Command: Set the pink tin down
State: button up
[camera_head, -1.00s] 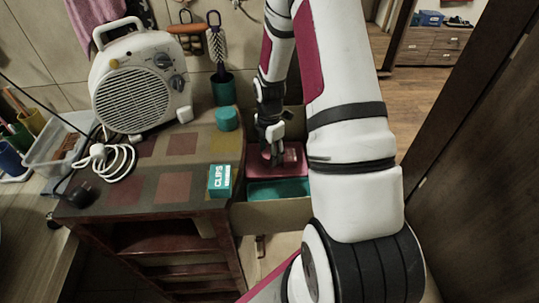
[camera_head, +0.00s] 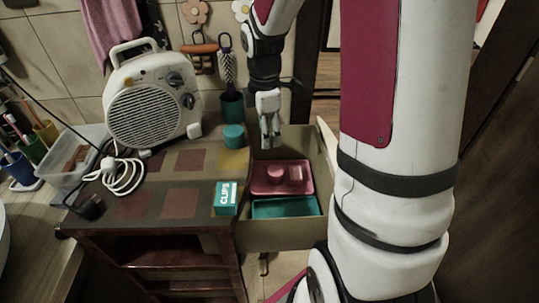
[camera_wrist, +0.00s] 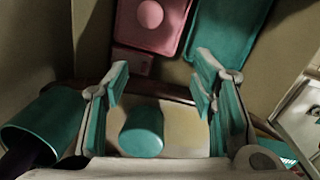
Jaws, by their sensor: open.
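The pink tin (camera_head: 275,173) is a small round shape resting in the pink tray (camera_head: 258,189), inside the open drawer. In the wrist view the tin (camera_wrist: 150,14) shows at the top, in the pink tray (camera_wrist: 175,42). My gripper (camera_head: 269,146) points down above the drawer, clear of the tin. In the wrist view my gripper's fingers (camera_wrist: 160,82) are apart with nothing between them. No part of my gripper touches the tin.
A teal tray (camera_head: 286,208) lies beside the pink tray in the drawer (camera_head: 285,234). On the cabinet top stand a teal tin (camera_head: 233,136), a clips box (camera_head: 226,198), a brush cup (camera_head: 231,106) and a white heater (camera_head: 150,105). A pale pink square (camera_head: 296,174) shows beside the pink tin.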

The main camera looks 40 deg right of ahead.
jog(key=s+a+r+m+t, duration=0.2)
jog(key=s+a+r+m, duration=0.5)
jog(key=s+a+r, duration=0.4)
jog(key=s+a+r+m, duration=0.1)
jog(key=s+a+m, duration=0.1)
jog(key=s+m, duration=0.1)
jog(key=s+a+r+m+t, duration=0.1)
jog(key=s+r+m, duration=0.1)
jog(key=s, duration=0.4)
jog(key=shift+s+a+r+m+y, duration=0.15)
jog(key=shift+a+r+m+y, duration=0.2)
jog(key=shift+m, duration=0.55)
jog(key=shift+r+t+p, duration=0.3)
jog(key=shift+r+p, duration=0.15)
jog(key=shift+r, duration=0.15)
dwell(1.0)
